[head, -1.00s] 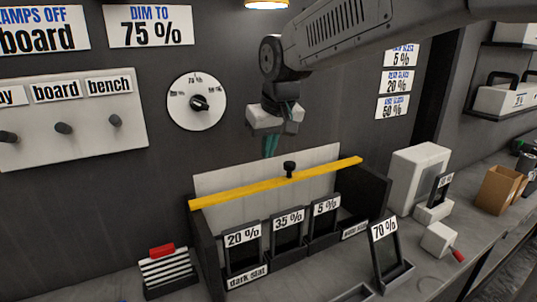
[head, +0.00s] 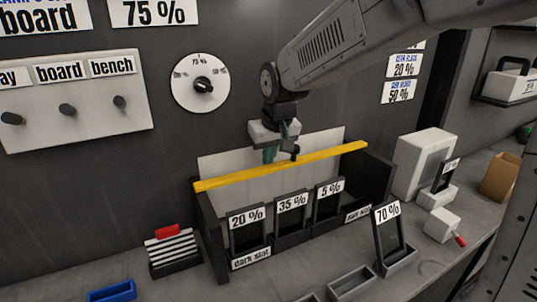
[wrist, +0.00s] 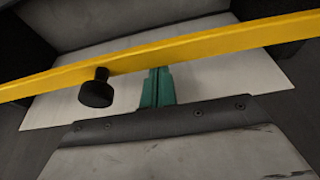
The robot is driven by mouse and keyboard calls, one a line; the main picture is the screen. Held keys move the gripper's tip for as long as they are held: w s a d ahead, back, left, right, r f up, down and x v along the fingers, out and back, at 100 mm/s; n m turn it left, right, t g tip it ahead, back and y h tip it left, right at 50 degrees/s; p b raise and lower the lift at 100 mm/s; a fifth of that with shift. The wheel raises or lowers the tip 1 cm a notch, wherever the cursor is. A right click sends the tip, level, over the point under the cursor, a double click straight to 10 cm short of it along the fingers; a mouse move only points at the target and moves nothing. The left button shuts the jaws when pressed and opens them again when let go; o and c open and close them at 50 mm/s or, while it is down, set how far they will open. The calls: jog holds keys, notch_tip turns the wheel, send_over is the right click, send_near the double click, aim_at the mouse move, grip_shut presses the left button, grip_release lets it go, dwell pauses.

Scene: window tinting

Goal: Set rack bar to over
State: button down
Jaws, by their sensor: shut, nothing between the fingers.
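The yellow rack bar (head: 282,166) spans the top of the dark rack (head: 209,236), sloping up to the right in the head view. A black knob (head: 295,152) stands at its middle. In the wrist view the bar (wrist: 215,47) crosses the whole picture, with the knob (wrist: 96,90) left of the fingers. My gripper (head: 270,156) has its green fingers together and empty, pointing down just behind and left of the knob. In the wrist view the closed fingers (wrist: 157,88) reach close to the bar; I cannot tell whether they touch it.
Film cards marked 20 % (head: 247,225), 35 % (head: 292,212) and 5 % (head: 328,201) stand in the rack. A 70 % card (head: 390,235) stands in a holder at right. A dial (head: 201,83) and a switch board (head: 75,100) are on the wall.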

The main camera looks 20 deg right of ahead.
jog(key=s+d, duration=0.1)
jog(key=s, duration=0.7)
jog(key=shift+s+d, duration=0.4)
jog(key=shift+f, duration=0.1)
jog(key=a+v, duration=0.1)
jog(key=v, duration=0.9)
jog(key=s+d+f+m+g, duration=0.1)
jog(key=s+d+f, duration=0.3)
jog(key=s, duration=0.6)
jog(key=s+d+f+m+g, duration=0.1)
jog(key=s+d+f, duration=0.3)
jog(key=s, duration=0.6)
jog(key=shift+d+f+g+h, duration=0.15)
jog(key=shift+d+g+h, duration=0.15)
jog(key=shift+d+h, duration=0.1)
jog(key=shift+a, duration=0.1)
dwell(0.9)
